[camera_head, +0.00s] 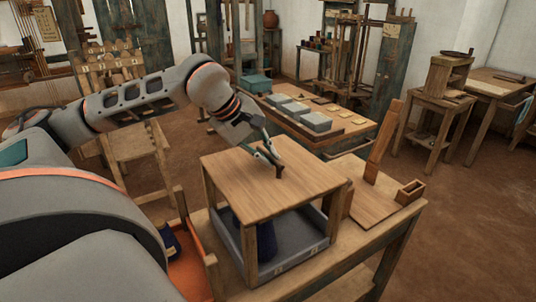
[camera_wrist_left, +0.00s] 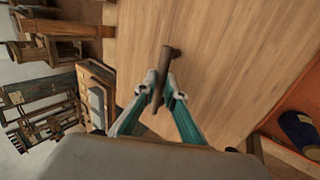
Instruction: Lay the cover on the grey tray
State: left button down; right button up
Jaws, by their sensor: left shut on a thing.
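The cover (camera_head: 255,187) is a flat wooden board with a dark upright handle (camera_head: 279,171) on top. It is level above the grey tray (camera_head: 298,262), with wooden posts under its corners. I cannot tell whether the posts touch the tray. A dark blue, spool-like thing (camera_head: 267,241) stands in the tray under the cover, partly hidden. My left gripper (camera_head: 268,157) is shut on the handle. The left wrist view shows the fingers (camera_wrist_left: 158,92) around the handle (camera_wrist_left: 168,62) and the cover's bare top (camera_wrist_left: 235,60). My right gripper is not in view.
An orange tray (camera_head: 188,272) with a blue thing (camera_head: 170,243) stands left of the grey tray. A wooden board with an upright (camera_head: 381,142) and a small open box (camera_head: 410,191) are to the right. A low table with grey blocks (camera_head: 316,122) stands behind.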

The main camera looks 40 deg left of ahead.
pick_arm(q)
jog(key=shift+r, duration=0.1)
jog(key=c, duration=2)
grip_release()
jog(key=v, duration=1.2)
